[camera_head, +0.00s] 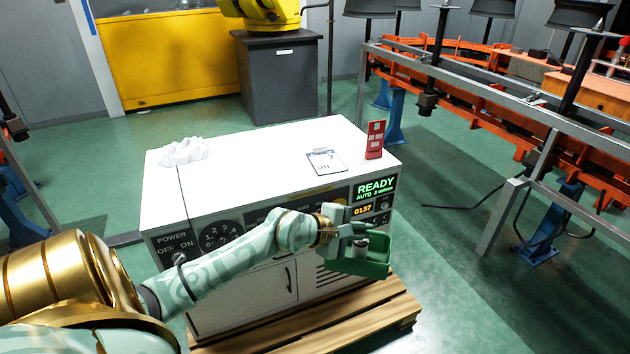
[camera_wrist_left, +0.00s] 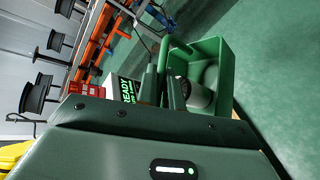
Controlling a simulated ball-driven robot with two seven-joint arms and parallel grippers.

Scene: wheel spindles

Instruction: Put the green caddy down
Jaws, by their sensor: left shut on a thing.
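The green caddy (camera_head: 372,262) hangs from my left gripper (camera_head: 349,233), in front of the right end of the white cabinet. In the left wrist view the caddy (camera_wrist_left: 215,62) is an open box with a looped handle, and a grey-white cylindrical thing (camera_wrist_left: 200,95) sits inside it. My left gripper (camera_wrist_left: 165,90) is shut on the caddy at its handle side. In the head view the caddy is over the wooden pallet's right part or just in front of the cabinet; the exact gap is hard to tell. My right gripper is not in view.
The white cabinet's top (camera_head: 250,170) holds a crumpled white cloth (camera_head: 185,152), a clipboard (camera_head: 326,161) and a red sign (camera_head: 375,139), with free room between. It stands on a wooden pallet (camera_head: 372,318). An orange conveyor frame (camera_head: 480,85) stands right; green floor (camera_head: 450,290) is clear.

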